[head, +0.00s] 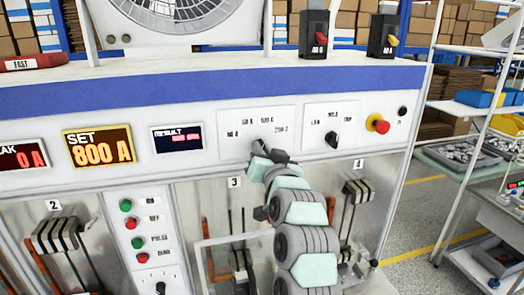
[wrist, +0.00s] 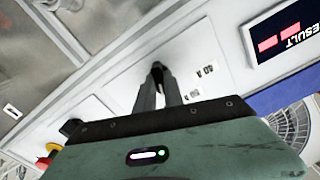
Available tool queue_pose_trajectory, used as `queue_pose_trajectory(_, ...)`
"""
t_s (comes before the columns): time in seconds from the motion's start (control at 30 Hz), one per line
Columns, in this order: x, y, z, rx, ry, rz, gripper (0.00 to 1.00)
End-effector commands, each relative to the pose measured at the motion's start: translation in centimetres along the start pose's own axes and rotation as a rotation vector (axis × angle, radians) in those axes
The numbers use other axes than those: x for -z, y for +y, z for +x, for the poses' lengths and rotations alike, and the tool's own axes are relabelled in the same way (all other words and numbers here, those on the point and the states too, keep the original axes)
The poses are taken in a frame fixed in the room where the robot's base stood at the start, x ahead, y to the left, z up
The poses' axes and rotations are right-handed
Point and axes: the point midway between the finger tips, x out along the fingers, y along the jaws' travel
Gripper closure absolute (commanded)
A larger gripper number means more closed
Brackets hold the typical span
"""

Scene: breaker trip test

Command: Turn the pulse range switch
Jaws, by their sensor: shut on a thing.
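The pulse range switch is a dark knob on a white plate (head: 230,148) with several amp markings, on the upper front panel. My gripper (head: 257,147) is at this plate in the head view and covers most of the knob. In the wrist view the two grey fingers of my gripper (wrist: 158,82) are closed around the dark knob (wrist: 157,69). Amp labels (wrist: 207,70) show right of the fingers. The exact pointer direction of the knob is hidden.
Right of it is a second black knob (head: 333,139), then a red button on yellow (head: 378,123). On the left are the SET display (head: 99,147) reading 800 A and the RESULT display (head: 178,139). Breakers (head: 55,235) stand in bays below.

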Motion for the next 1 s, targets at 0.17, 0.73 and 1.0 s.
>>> queue_pose_trajectory(0.17, 0.00, 0.00, 0.00, 0.000, 0.000, 0.000, 1.00)
queue_pose_trajectory(0.73, -0.21, 0.06, -0.02, 0.000, 0.002, -0.040, 1.00)
queue_pose_trajectory(1.0, -0.58, 0.15, -0.07, 0.000, 0.007, -0.204, 1.00)
